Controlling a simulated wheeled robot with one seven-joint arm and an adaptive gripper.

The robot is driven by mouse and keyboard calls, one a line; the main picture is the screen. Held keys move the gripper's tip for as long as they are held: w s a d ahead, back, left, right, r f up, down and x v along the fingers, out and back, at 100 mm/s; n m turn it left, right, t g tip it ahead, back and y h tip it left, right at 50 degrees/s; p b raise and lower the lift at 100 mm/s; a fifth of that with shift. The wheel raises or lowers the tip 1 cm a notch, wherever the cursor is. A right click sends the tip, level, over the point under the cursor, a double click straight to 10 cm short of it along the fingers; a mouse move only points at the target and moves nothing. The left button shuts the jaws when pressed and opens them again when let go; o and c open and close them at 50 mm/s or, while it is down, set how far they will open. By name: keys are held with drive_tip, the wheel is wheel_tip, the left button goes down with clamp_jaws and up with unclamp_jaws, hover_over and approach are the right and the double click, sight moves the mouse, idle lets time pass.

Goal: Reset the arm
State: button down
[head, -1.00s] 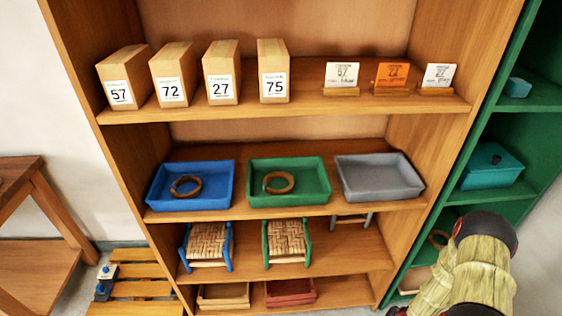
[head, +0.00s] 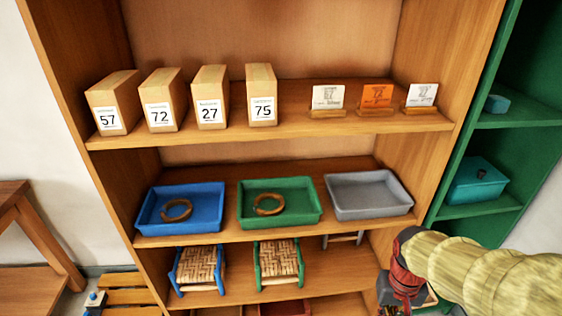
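My arm, in a pale yellow ribbed sleeve, comes in from the lower right of the head view. My gripper (head: 392,292), red and dark, points down at the arm's end, in front of the shelf's lower right side. Its fingertips are cut off or too small to read, so I cannot tell whether it is open or holds anything. A blue tray (head: 205,213) and a green tray (head: 300,213) each hold a brown ring, and a grey tray (head: 368,196) is empty. All three stand on the middle shelf.
The wooden shelf unit's top shelf (head: 230,138) bears boxes marked 57, 72, 27 and 75 and three small cards. Woven stools (head: 278,262) stand below the trays. A green cabinet (head: 520,120) with a teal box (head: 476,182) is at right. A wooden table (head: 25,245) is at left.

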drive_tip(key=s+a+r+n+t, duration=0.1)
drive_tip(key=a+r+t, duration=0.2)
drive_tip(key=r, duration=0.5)
drive_tip(key=s+a+r+n+t, duration=0.1)
drive_tip(key=a+r+t, duration=0.1)
drive_tip(key=a+r, duration=0.3)
wheel_tip(320, 180, up, 3)
drive_tip(key=shift+s+a+r+n+t+p, duration=0.2)
drive_tip(key=shift+s+a+n+t+p, duration=0.1)
drive_tip(key=shift+a+t, duration=0.1)
